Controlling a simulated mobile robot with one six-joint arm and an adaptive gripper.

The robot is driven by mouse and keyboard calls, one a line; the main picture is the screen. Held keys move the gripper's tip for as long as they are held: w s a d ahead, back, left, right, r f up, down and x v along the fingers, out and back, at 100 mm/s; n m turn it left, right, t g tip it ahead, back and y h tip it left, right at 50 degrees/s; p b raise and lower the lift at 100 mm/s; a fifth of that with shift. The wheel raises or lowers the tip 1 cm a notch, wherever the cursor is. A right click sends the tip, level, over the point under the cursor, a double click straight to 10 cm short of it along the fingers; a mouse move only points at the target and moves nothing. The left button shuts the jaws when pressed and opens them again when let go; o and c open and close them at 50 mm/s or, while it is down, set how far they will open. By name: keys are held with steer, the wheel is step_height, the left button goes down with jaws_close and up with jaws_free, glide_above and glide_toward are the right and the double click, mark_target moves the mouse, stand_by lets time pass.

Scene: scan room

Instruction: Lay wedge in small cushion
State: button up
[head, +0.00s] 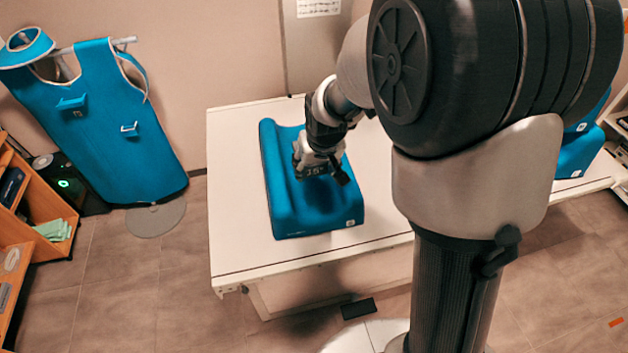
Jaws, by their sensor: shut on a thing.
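A blue cushion (288,212) with a long hollow between raised sides lies on the white table. My gripper (318,162) points down over the middle of this cushion. It is shut on a small dark wedge (317,171) with a pale "15°" mark. The wedge is at the cushion's hollow, and my gripper hides part of both. I cannot tell whether the wedge touches the cushion. My arm hides part of the table to the right.
The white table (237,210) has bare room left of the cushion. More blue padding (577,152) sits at the table's right end, partly behind my arm. A blue apron (115,140) hangs on a stand at the left, near a wooden shelf (40,212).

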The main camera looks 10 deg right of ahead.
steer(key=shift+f+b, duration=0.7)
steer(key=shift+f, duration=2)
steer(key=shift+f+b, duration=0.6)
steer(key=shift+f, duration=0.05)
steer(key=o, duration=1)
steer(key=shift+o, duration=0.2)
steer(key=shift+r, duration=0.15)
